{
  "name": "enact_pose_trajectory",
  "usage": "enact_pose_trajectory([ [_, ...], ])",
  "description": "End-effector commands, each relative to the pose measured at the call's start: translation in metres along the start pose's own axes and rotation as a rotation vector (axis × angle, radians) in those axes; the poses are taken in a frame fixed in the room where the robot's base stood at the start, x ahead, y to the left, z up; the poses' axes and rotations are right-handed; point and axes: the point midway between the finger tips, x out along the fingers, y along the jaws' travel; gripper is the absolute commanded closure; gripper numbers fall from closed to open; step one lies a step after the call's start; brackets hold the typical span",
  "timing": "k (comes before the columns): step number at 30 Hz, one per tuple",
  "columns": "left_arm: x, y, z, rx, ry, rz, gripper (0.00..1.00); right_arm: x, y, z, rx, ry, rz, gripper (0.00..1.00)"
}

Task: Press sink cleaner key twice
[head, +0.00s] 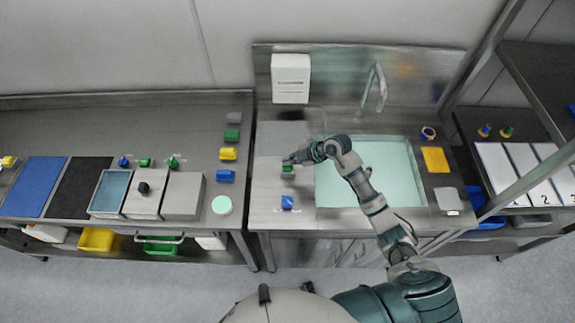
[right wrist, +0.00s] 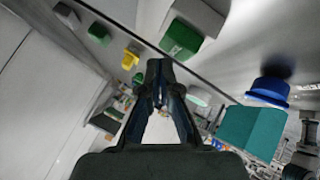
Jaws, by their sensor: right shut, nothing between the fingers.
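The sink (head: 370,172) is a pale green basin set in a steel counter. On the counter strip left of it sit a small green block on a pale base (head: 288,175) and a blue one (head: 287,202) nearer me. I cannot tell from any label which is the sink cleaner key. My right gripper (head: 289,161) is shut and empty, just above and beyond the green block. In the right wrist view its fingers (right wrist: 159,80) are together, with the green block (right wrist: 182,38) close by; contact cannot be made out. My left gripper is not in view.
A white dispenser (head: 291,78) hangs on the steel backsplash, beside the tap (head: 375,85). A yellow pad (head: 435,160) lies right of the sink. The left counter (head: 60,115) holds bins and several coloured blocks. A rack with white panels (head: 520,170) stands at the right.

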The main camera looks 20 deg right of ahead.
Motion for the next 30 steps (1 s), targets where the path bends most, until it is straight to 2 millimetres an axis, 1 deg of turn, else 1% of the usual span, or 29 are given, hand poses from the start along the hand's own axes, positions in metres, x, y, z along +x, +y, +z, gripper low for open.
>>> enact_pose_trajectory([
  [13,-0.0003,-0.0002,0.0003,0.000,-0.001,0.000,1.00,0.0001,-0.0001,0.0000,0.000,0.000,0.000,1.00],
  [21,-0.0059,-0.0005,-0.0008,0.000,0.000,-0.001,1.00,0.0038,-0.0036,0.0026,0.001,0.000,0.000,1.00],
  [30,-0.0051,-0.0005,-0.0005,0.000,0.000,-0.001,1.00,0.0048,-0.0043,0.0030,0.000,0.000,0.000,1.00],
])
